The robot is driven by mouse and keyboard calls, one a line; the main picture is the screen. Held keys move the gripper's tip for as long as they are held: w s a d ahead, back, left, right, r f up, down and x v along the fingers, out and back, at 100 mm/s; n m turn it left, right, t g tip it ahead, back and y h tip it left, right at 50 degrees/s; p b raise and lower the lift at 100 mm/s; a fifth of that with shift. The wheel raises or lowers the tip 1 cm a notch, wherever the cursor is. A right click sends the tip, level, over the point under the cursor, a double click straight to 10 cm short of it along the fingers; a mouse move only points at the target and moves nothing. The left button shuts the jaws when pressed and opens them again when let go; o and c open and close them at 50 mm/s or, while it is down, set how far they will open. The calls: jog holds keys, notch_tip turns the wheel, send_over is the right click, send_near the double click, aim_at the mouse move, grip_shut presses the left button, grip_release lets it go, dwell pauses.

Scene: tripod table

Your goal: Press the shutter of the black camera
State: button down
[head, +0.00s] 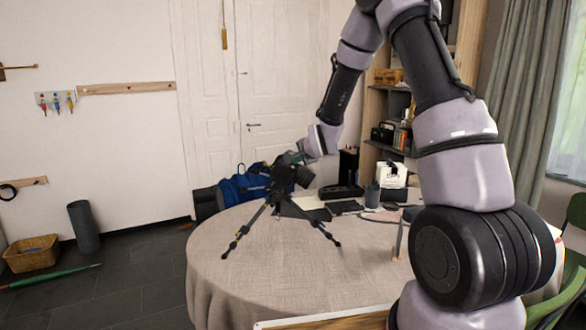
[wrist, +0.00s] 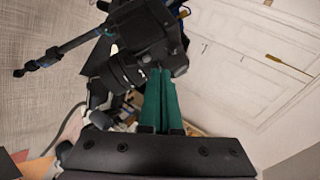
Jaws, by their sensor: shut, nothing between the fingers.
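The black camera (head: 292,174) sits on a small black tripod (head: 268,208) that stands with spread legs on the round table (head: 230,262). The camera also fills the upper middle of the wrist view (wrist: 145,38), its lens pointing down and left there. My gripper (head: 296,157) is at the top of the camera in the head view. In the wrist view its two teal fingers (wrist: 160,74) are shut together and empty, with their tips at the camera body's edge. I cannot tell whether they touch it. The shutter button cannot be made out; the fingertips may hide it.
A dark cup (head: 372,195), a black box (head: 341,191) and flat dark items lie on the table behind and right of the tripod. A blue bag (head: 243,187) shows behind the table. The front left of the tabletop is clear.

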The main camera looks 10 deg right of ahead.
jog(key=shift+f, duration=0.1)
dwell(0.3)
jog(key=shift+w+a+f, duration=0.1)
jog(key=shift+a+f, duration=0.05)
jog(key=shift+f, duration=0.15)
jog(key=shift+a+f, duration=0.15)
jog(key=shift+f, duration=0.05)
dwell(0.6)
jog(key=shift+d+r, duration=0.3)
jog(key=shift+r, duration=0.3)
jog(key=shift+s+d+r, duration=0.25)
jog(key=shift+d+r, duration=0.1)
jog(key=shift+r, duration=0.35)
jog(key=shift+s+d+r, duration=0.25)
jog(key=shift+d+r, duration=0.15)
jog(key=shift+r, duration=0.35)
jog(key=shift+s+d+r, duration=0.25)
jog(key=shift+d+r, duration=0.1)
jog(key=shift+r, duration=0.35)
